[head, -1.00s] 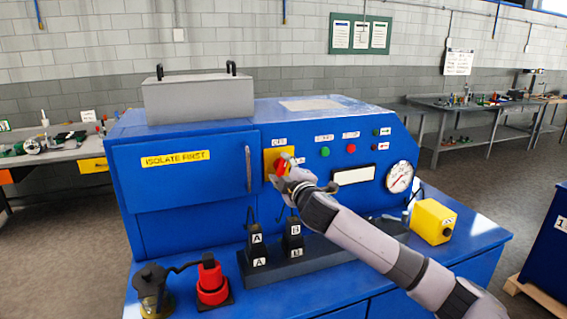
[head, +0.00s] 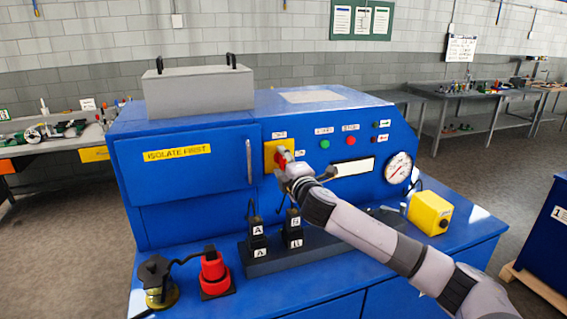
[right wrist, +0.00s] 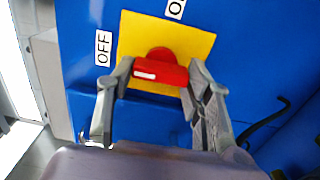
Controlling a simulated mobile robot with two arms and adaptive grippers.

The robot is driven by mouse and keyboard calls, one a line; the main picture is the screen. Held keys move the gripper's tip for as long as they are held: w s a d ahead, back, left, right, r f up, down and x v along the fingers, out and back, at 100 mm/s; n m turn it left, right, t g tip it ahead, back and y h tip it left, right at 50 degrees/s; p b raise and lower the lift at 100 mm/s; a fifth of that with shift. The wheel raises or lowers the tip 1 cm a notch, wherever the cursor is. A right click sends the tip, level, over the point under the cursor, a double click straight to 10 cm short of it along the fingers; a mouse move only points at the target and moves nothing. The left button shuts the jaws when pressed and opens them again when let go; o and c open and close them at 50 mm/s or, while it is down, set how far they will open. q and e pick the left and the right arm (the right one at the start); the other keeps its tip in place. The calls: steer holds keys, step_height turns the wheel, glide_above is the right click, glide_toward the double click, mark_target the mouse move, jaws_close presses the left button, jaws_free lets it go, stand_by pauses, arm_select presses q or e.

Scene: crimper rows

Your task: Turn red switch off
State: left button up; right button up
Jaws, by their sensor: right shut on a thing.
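The red switch (right wrist: 160,70) is a rotary handle on a yellow plate (right wrist: 198,42) on the blue machine's front. In the right wrist view its bar lies level, its white mark at the left end, on the side of the OFF label (right wrist: 103,48). A second label (right wrist: 175,8), partly cut off, is at the top. My right gripper (right wrist: 160,76) is shut on the switch, one finger at each end of the bar. In the head view the gripper (head: 285,163) covers much of the switch. My left gripper is not in view.
Green (head: 324,144) and red (head: 351,141) buttons and a round gauge (head: 398,168) are right of the switch. Black blocks (head: 258,238) marked A and B, a red plug (head: 213,270) and a yellow box (head: 430,213) stand on the ledge below. A door handle (head: 249,162) is left.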

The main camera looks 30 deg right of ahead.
steer(key=o, duration=1.1)
steer(key=shift+o, duration=0.2)
steer(key=shift+s+a+f, duration=0.1)
steer(key=shift+s+a, duration=0.05)
steer(key=shift+s, duration=0.35)
steer(key=v, duration=1.1)
